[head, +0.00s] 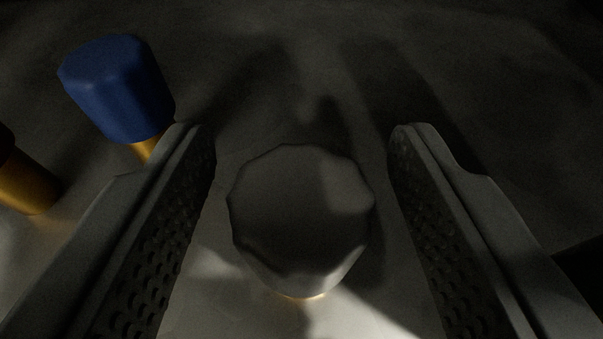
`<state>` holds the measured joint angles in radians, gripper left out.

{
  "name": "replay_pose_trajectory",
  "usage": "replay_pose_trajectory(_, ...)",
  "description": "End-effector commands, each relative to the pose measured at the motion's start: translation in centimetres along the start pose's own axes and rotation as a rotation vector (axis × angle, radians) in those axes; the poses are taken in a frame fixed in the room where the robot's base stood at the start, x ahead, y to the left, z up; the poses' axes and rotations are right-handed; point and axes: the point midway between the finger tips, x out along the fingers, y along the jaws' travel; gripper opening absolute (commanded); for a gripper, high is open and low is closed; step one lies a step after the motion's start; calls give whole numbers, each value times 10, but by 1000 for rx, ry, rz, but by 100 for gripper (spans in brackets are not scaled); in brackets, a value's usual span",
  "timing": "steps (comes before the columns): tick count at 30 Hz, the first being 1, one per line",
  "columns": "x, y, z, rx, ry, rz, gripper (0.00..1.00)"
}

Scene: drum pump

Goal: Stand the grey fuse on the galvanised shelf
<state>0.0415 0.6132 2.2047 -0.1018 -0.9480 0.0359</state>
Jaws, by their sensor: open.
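A grey fuse (300,215) with a faceted cap stands upright below my gripper, seen from above; a thin brass edge shows at its lower side. My gripper (302,140) is open, with one finger on each side of the fuse and a gap on both sides. The fingers do not appear to touch it. The galvanised shelf cannot be told apart for sure in this view.
A fuse with a blue cap (118,88) and brass body stands at the upper left, close to my left finger. Part of another brass body (26,186) shows at the left edge. The dim grey surface (480,90) at the upper right looks clear.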

Motion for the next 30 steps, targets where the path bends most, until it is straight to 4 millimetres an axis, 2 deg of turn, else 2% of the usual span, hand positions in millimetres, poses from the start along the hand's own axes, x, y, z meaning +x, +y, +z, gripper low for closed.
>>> replay_pose_trajectory(5,-19,0,-1,0,-1,0,52)
replay_pose_trajectory(18,-99,0,-1,0,1,0,52)
replay_pose_trajectory(24,-117,0,-1,0,0,0,52)
replay_pose_trajectory(30,-121,0,-1,0,0,0,52)
